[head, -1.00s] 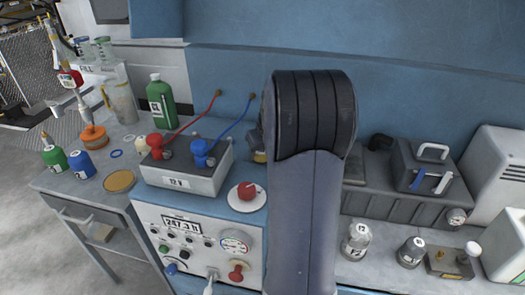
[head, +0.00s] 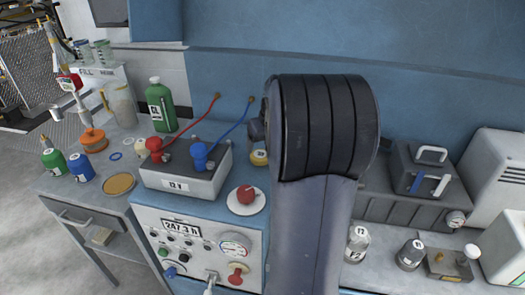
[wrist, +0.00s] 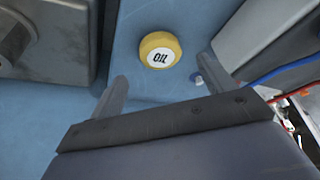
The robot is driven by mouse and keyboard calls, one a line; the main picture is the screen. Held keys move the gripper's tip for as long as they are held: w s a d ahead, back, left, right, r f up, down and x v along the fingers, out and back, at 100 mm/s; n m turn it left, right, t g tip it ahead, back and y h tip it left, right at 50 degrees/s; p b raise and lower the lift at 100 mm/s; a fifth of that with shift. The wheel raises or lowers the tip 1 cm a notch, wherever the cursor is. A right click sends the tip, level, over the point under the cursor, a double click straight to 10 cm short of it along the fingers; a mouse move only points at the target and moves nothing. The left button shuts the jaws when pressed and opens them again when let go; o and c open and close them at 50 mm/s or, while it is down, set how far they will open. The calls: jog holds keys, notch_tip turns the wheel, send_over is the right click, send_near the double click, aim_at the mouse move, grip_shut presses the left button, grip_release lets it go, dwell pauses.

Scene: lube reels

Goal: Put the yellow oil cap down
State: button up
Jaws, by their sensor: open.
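The yellow oil cap (wrist: 159,50), with OIL on its white top, rests upright on the blue bench top in the wrist view. It also shows in the head view (head: 259,158), just right of the grey battery box and left of my arm. My gripper (wrist: 163,85) is open and empty. Its two fingers point toward the cap, one on each side of the gap, and the cap lies beyond the fingertips, apart from them. In the head view my arm hides most of the gripper.
The grey battery box (head: 185,185) with red and blue clamps stands left of the cap. A red knob on a white disc (head: 246,198) is in front. A dark grey case (head: 405,205) stands right of my arm. Blue bench shows around the cap.

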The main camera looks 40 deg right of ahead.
aim_at(261, 155)
jog(key=v, duration=0.5)
jog(key=shift+s+r, duration=0.1)
jog(key=shift+r, duration=0.2)
jog(key=x, duration=1.2)
jog(key=shift+f, duration=0.15)
jog(key=shift+r, duration=0.35)
jog(key=shift+s+r, duration=0.1)
jog(key=shift+r, duration=1.05)
